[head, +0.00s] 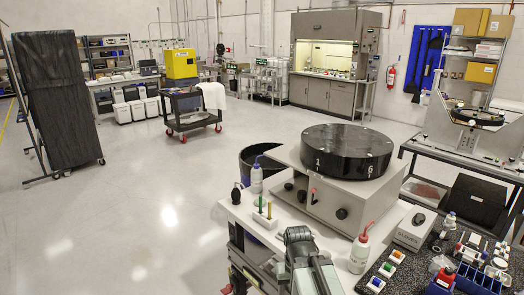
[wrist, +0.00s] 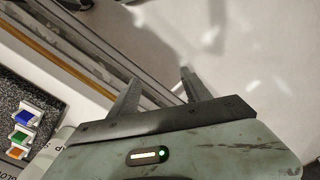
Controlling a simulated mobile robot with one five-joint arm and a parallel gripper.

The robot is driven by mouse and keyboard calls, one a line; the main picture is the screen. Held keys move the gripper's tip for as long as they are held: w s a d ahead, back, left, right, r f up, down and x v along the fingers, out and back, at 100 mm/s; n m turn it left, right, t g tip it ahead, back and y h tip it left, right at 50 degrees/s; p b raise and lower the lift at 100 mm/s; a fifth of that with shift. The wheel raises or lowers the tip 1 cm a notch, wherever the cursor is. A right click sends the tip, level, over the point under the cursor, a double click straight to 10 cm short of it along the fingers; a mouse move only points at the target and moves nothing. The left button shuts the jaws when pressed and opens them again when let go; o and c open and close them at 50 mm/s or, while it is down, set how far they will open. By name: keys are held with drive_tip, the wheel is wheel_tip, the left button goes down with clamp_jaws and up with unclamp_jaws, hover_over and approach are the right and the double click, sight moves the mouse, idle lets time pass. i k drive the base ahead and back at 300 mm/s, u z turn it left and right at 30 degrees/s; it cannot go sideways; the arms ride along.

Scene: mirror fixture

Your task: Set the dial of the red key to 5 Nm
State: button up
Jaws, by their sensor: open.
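I cannot make out for sure a red key or its dial scale in either view. A small red-topped part (head: 313,191) stands at the front of the grey box under the black drum; it is too small to tell what it is. A white holder (head: 262,218) on the bench carries a green-handled and a yellow-handled tool. My gripper (wrist: 160,77) is open and empty in the wrist view, its fingers over the floor beside the bench edge. In the head view my arm shows at the bottom middle.
A black drum (head: 347,150) marked 1 and 6 tops the grey box (head: 335,200). Coloured blocks (head: 387,269) and small parts sit on the dark mat. Open floor lies left.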

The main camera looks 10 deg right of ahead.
sight(448, 270)
drive_tip(key=z, duration=0.95)
drive_tip(key=k, duration=1.35)
drive_tip(key=z, duration=0.25)
drive_tip(key=i, duration=1)
drive_tip(key=z, duration=0.1)
